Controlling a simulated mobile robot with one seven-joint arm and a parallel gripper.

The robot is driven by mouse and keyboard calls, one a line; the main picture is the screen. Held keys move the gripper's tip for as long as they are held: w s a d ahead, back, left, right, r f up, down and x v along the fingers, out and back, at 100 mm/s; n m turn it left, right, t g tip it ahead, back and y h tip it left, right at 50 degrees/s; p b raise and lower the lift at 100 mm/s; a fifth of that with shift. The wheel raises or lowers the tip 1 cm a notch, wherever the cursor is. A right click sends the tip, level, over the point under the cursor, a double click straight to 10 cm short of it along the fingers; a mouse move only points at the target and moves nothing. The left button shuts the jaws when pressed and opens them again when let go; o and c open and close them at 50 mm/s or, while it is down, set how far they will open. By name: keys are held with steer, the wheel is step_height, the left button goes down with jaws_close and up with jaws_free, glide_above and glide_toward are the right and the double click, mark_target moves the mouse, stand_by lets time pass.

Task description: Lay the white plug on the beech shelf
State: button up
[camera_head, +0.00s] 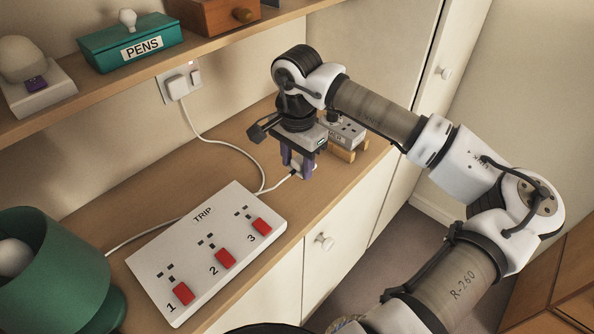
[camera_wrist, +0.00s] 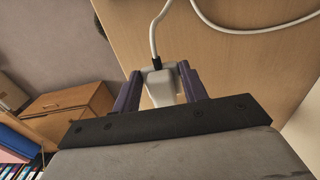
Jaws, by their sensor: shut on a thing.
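My gripper (camera_head: 298,168) is shut on the white plug (camera_wrist: 162,88), which sits between the purple fingers in the wrist view. Its cord leaves the far end, away from my palm. In the head view the fingers mostly hide the plug, low over the right part of the light wood top (camera_head: 140,200); I cannot tell whether it touches. A wooden wall shelf (camera_head: 100,85) runs above at the upper left. Both boards are light brown wood, and no label tells which is the beech shelf.
A white TRIP strip (camera_head: 205,260) with numbered sockets and red switches lies on the top, left of my gripper. A grey socket box (camera_head: 346,130) stands behind it. A green lamp (camera_head: 45,265) is at left. The wall shelf holds a green PENS box (camera_head: 132,42) and a wooden drawer box (camera_head: 215,15).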

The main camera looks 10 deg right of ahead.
mark_target(297, 169)
step_height(297, 169, down, 4)
steer(key=shift+f+p, duration=0.1)
steer(key=shift+p, duration=0.45)
steer(key=shift+f+b, duration=0.25)
steer(key=shift+b, duration=0.15)
steer(key=o, duration=1)
steer(key=shift+r, duration=0.1)
steer(key=shift+r+p, duration=0.3)
steer(key=shift+p, duration=0.2)
step_height(297, 169, up, 12)
steer(key=b, duration=0.3)
steer(key=shift+f, duration=0.15)
